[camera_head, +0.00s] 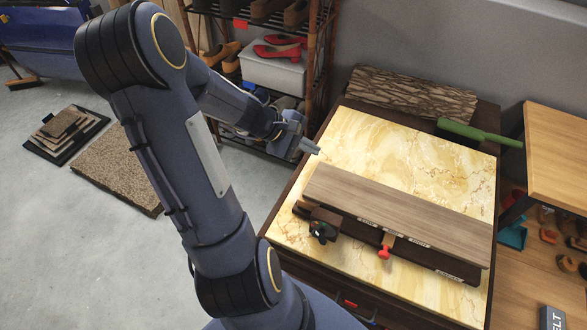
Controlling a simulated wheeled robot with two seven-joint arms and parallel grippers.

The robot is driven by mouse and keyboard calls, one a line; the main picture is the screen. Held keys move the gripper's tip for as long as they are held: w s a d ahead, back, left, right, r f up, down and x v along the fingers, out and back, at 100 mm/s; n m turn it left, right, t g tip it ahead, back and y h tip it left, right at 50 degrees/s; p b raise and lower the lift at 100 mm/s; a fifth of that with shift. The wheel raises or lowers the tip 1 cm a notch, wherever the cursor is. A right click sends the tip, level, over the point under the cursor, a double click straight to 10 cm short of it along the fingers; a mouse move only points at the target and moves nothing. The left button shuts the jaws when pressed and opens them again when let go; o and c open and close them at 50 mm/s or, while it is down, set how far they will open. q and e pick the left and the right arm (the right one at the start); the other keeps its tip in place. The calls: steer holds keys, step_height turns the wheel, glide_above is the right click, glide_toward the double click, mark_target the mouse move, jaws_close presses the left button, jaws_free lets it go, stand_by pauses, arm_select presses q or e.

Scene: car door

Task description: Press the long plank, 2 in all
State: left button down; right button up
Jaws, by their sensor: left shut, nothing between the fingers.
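The long wooden plank (400,213) lies on a dark base (430,257) on the yellow marbled table top. A black clamp-like part (320,224) sits at the base's left end, and a red knob (384,252) is at its front edge. My left gripper (313,148) is shut and empty, above the table's left edge, up and left of the plank's left end and apart from it in the picture. My right gripper is not in view.
A bark-textured block (412,94) and a green tool (478,132) lie at the back of the table. A shoe rack (262,75) stands behind my left arm. A wooden surface (562,150) stands at the right. The marbled top (385,145) is clear behind the plank.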

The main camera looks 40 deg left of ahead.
arm_select(q)
steer(key=shift+s+a+n, duration=0.15)
steer(key=shift+a+n, duration=0.25)
steer(key=b, duration=0.8)
glide_toward(318, 175)
steer(key=x, duration=0.4)
steer(key=shift+w+d+r, duration=0.1)
steer(key=shift+w+d, duration=0.25)
steer(key=shift+d, duration=0.05)
stand_by(1.1)
steer(key=shift+f+b, duration=0.35)
steer(key=shift+f, duration=0.05)
steer(key=shift+f, duration=0.2)
